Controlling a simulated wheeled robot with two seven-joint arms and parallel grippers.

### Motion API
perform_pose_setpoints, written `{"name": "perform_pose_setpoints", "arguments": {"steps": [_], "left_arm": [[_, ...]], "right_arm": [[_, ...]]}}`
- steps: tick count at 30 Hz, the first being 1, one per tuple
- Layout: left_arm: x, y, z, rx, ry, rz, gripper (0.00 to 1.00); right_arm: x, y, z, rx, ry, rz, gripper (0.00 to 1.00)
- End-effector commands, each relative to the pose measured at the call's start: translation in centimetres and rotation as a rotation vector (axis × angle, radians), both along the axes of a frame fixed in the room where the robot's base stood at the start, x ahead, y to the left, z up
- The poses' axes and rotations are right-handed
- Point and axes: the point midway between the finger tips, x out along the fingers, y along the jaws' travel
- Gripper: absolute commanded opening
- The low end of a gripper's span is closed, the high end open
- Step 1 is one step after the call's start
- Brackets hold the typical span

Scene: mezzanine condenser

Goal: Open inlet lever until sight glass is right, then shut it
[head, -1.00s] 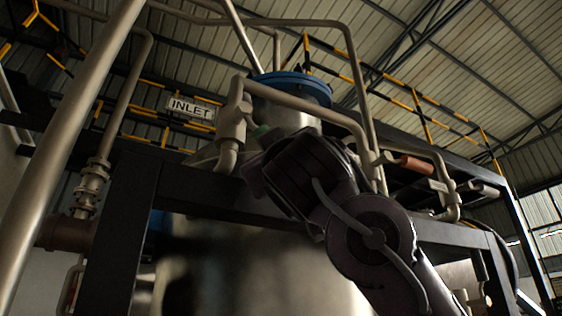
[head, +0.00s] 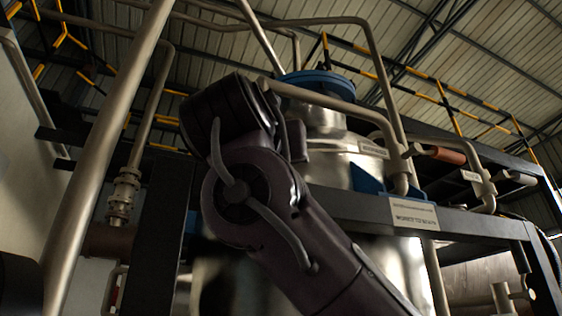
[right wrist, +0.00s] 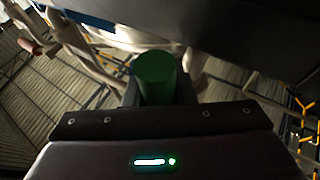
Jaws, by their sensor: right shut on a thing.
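A green cylindrical grip (right wrist: 156,76), which looks like the inlet lever's handle, stands between the fingers of my right gripper (right wrist: 158,95) in the right wrist view. The gripper is shut on it. In the head view my right arm rises across the middle and hides the gripper, the lever and the INLET sign. The pipe (head: 318,98) beside them runs out from behind my arm to the right. No sight glass can be made out in either view. My left gripper is not in view.
A steel vessel (head: 337,158) with a blue top flange (head: 318,82) stands behind a dark frame beam (head: 462,222). A red-brown grip (head: 448,155) sits on piping at the right. A thick pipe (head: 108,150) slants up at the left.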

Motion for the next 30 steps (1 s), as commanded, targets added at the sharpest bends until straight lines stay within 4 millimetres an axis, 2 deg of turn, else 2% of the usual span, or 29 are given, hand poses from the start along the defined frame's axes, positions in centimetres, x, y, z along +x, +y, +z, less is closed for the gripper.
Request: {"name": "perform_pose_setpoints", "arguments": {"steps": [1, 13, 14, 18, 26, 30], "left_arm": [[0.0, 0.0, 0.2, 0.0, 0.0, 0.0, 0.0], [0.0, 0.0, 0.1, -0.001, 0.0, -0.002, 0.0], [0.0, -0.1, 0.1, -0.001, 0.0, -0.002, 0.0], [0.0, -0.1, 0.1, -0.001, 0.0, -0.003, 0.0], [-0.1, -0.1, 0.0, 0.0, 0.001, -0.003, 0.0], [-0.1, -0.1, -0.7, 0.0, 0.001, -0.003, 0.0]], "right_arm": [[-0.3, -0.1, 0.6, 0.007, -0.015, 0.004, 0.0], [-0.3, -0.2, 0.6, 0.011, -0.011, 0.003, 0.0], [-0.3, -0.2, 0.6, 0.011, -0.011, 0.003, 0.27], [-0.2, -0.1, 0.4, 0.009, -0.008, 0.002, 0.45], [-0.1, 0.0, 0.2, 0.007, -0.004, 0.001, 0.46], [-1.0, 0.3, -0.4, 0.006, -0.005, 0.002, 0.46]]}}
